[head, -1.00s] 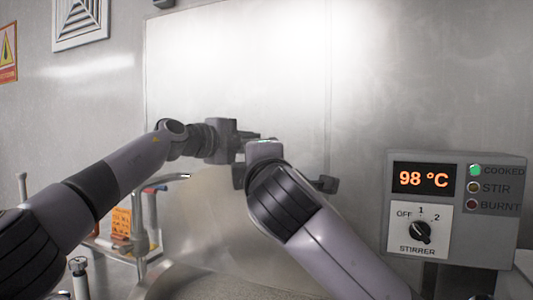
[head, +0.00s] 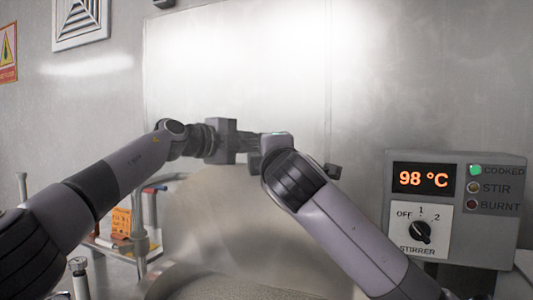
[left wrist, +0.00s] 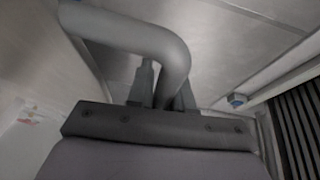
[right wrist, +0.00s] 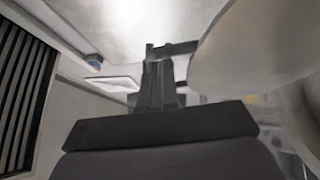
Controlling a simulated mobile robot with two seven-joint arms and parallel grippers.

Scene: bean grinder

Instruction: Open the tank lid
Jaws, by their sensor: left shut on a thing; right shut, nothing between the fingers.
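The tank lid (head: 215,215) is a large round metal disc in the middle of the head view. It stands tilted up above the tank rim (head: 235,293); its right part is partly behind my right arm. The lid also shows at the upper right of the right wrist view (right wrist: 255,45). My left gripper (head: 246,150) is shut on a thick curved grey handle bar (left wrist: 135,32), between its fingers in the left wrist view. My right gripper (right wrist: 160,66) is shut and empty, left of the lid in its wrist view; my wrist hides its fingertips in the head view.
A control box (head: 455,210) showing 98 °C with a stirrer knob stands at the right. Metal pipes (head: 138,225) and an orange sign (head: 121,222) stand at the left. A dark bracket-like piece (right wrist: 172,48) shows at my right fingertips.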

